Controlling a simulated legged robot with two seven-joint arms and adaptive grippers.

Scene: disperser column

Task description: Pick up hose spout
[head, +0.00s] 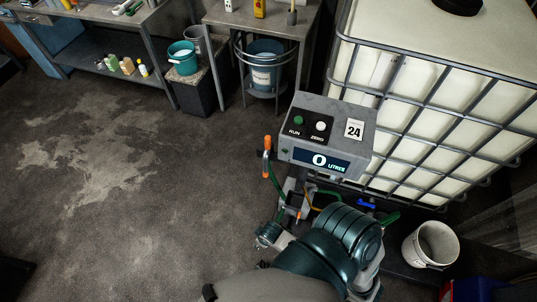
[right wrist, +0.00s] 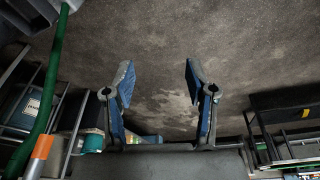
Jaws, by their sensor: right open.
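The hose spout (head: 267,143) has an orange grip and stands upright at the left side of the grey meter box, with a green hose running down from it. In the right wrist view, an orange piece (right wrist: 40,148) on a green hose shows at the left edge, outside the jaws. My right gripper (right wrist: 158,80) is open, with its blue-padded fingers apart and only floor seen between them. In the head view my right gripper (head: 267,237) is small, low and below the spout, not touching it. My left gripper is not in view.
The meter box (head: 330,140) reads 0 litres and has RUN and ZERO buttons. A caged white tank (head: 440,100) stands behind it. A white bucket (head: 431,244) is at the lower right. Benches with buckets line the back. The floor (head: 130,200) at left is open.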

